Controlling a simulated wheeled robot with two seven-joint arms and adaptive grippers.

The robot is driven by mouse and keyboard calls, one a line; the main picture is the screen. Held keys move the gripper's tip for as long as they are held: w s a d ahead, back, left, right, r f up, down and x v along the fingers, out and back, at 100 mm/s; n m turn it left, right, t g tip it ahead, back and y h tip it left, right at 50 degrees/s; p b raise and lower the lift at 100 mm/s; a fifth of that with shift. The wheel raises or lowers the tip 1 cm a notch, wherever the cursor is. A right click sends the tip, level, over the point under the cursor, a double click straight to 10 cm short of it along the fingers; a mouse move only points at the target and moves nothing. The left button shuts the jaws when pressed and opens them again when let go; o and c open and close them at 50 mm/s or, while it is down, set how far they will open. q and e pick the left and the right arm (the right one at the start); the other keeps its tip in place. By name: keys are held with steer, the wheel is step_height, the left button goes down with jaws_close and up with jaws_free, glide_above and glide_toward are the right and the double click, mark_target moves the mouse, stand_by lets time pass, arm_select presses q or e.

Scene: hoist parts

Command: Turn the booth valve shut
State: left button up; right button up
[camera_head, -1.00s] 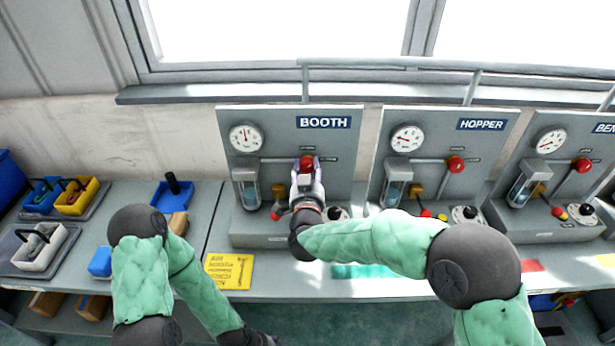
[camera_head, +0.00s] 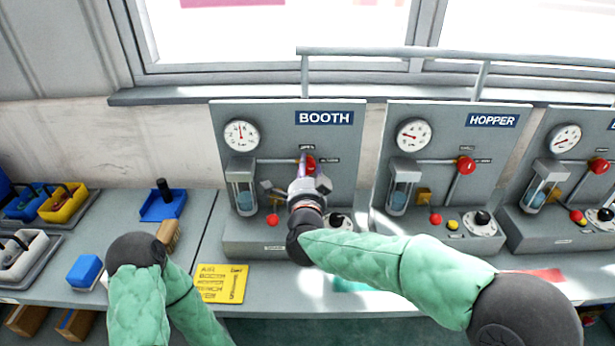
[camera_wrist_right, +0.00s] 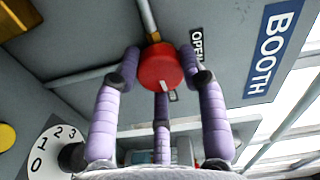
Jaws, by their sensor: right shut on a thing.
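The booth panel (camera_head: 335,180) stands in the middle of the head view under a BOOTH sign. Its valve has a red round knob (camera_head: 310,162) on a lever, in front of a horizontal pipe. My right gripper (camera_head: 306,170) is at this knob and hides most of the lever. In the right wrist view the red knob (camera_wrist_right: 160,66) sits between the purple fingers of my right gripper (camera_wrist_right: 160,85), which are shut on it. An OPEN label (camera_wrist_right: 196,45) shows beside the knob. My left gripper is out of view.
The hopper panel (camera_head: 390,150) stands to the right, with another panel beyond. A gauge (camera_head: 241,135) and an hourglass-like tube (camera_head: 243,190) are left of the valve. A red button (camera_head: 272,220) is below. A yellow note (camera_head: 222,283) lies in front.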

steer(key=shift+s+a+f+m, duration=0.1)
steer(key=shift+a+f+m, duration=0.1)
steer(key=shift+f+m, duration=0.25)
steer(key=shift+b, duration=0.3)
steer(key=o, duration=1.1)
steer(key=shift+r, duration=0.1)
steer(key=shift+o, duration=0.2)
steer(key=shift+r, duration=0.25)
steer(key=s, duration=1.2)
